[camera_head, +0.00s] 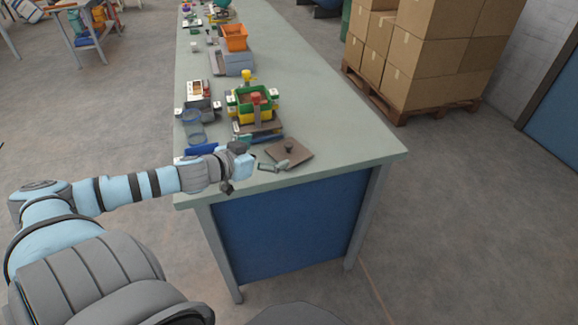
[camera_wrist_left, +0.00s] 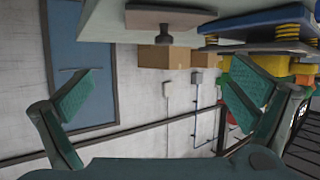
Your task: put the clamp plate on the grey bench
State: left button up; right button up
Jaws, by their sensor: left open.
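The clamp plate (camera_head: 297,154) is a flat brown square with a dark knob on top, lying on the near end of the grey bench (camera_head: 355,145). In the left wrist view, which looks upside down, the plate (camera_wrist_left: 160,13) and its knob show at the top. My left gripper (camera_head: 275,166) is at the plate's near left side, by its edge. In its wrist view the fingers (camera_wrist_left: 165,92) are spread wide with nothing between them. Whether a finger touches the plate cannot be told. My right gripper is not in view.
A green and yellow bin (camera_head: 243,108) on a stand is behind the plate. A clear blue cylinder (camera_head: 193,127) and a blue item (camera_head: 201,149) lie to the left. An orange bin (camera_head: 234,37) is farther back. The bench's right side is clear. Stacked cartons (camera_head: 430,50) stand beyond.

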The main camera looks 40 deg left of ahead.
aim_at(289, 146)
pick_arm(q)
jog(key=b+x, duration=0.5)
jog(key=b, duration=0.1)
jog(key=shift+w+a+f, duration=0.1)
jog(key=shift+w+f, duration=0.05)
jog(key=shift+f, duration=0.15)
jog(key=b+x, duration=0.2)
jog(key=x, duration=0.3)
jog(key=shift+w, duration=0.4)
jog(key=shift+s+r, duration=0.1)
jog(key=shift+s, duration=0.05)
jog(key=c, duration=0.5)
grip_shut()
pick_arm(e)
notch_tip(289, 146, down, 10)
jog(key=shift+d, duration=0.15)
